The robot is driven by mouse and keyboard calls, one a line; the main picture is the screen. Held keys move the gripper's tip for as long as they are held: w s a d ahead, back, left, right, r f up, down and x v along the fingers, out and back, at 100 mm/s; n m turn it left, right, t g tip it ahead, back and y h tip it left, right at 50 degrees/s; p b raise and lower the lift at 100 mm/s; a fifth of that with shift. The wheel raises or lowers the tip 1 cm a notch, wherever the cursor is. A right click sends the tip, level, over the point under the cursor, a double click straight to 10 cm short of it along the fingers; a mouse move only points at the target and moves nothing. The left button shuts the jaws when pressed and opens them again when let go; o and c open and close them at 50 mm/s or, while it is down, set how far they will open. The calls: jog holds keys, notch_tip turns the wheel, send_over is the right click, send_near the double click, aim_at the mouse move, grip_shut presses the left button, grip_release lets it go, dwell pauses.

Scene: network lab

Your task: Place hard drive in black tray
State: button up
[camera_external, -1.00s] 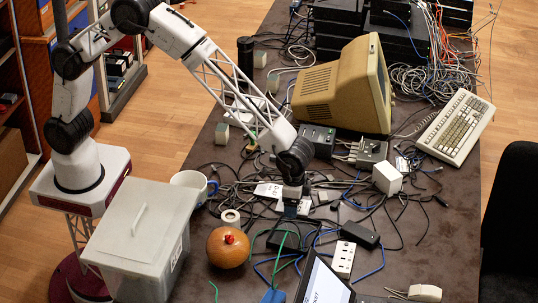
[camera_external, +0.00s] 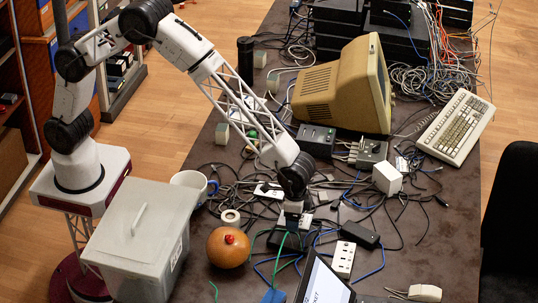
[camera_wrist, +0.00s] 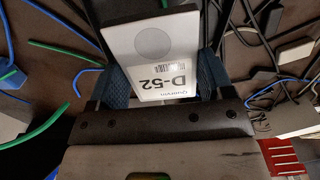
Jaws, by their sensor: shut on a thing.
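The hard drive (camera_wrist: 158,52) is a flat light-grey block with a round mark and a label reading D-52. In the wrist view it sits between the blue pads of my gripper (camera_wrist: 163,76), which is shut on it. In the external view my gripper (camera_external: 292,222) points down low over the cluttered table, and the drive is too small to make out clearly there. A black, box-like piece (camera_external: 276,241) lies just below my gripper in the picture. It may be the black tray, but I cannot tell for sure. Its inside is hidden.
An orange round object (camera_external: 228,248) and a tape roll (camera_external: 230,217) lie to the left, by a grey lidded bin (camera_external: 135,235). A power strip (camera_external: 343,260), black adapter (camera_external: 360,235) and laptop (camera_external: 325,283) lie to the right. Cables cover the middle; the table's right side is clearer.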

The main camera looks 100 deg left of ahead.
aim_at(295, 236)
jog(key=shift+f, duration=0.6)
jog(key=shift+f, duration=1.9)
jog(key=shift+f, duration=0.15)
jog(key=o, duration=1)
notch_tip(295, 236, up, 12)
jog(key=shift+f, duration=0.25)
jog(key=shift+r, duration=0.4)
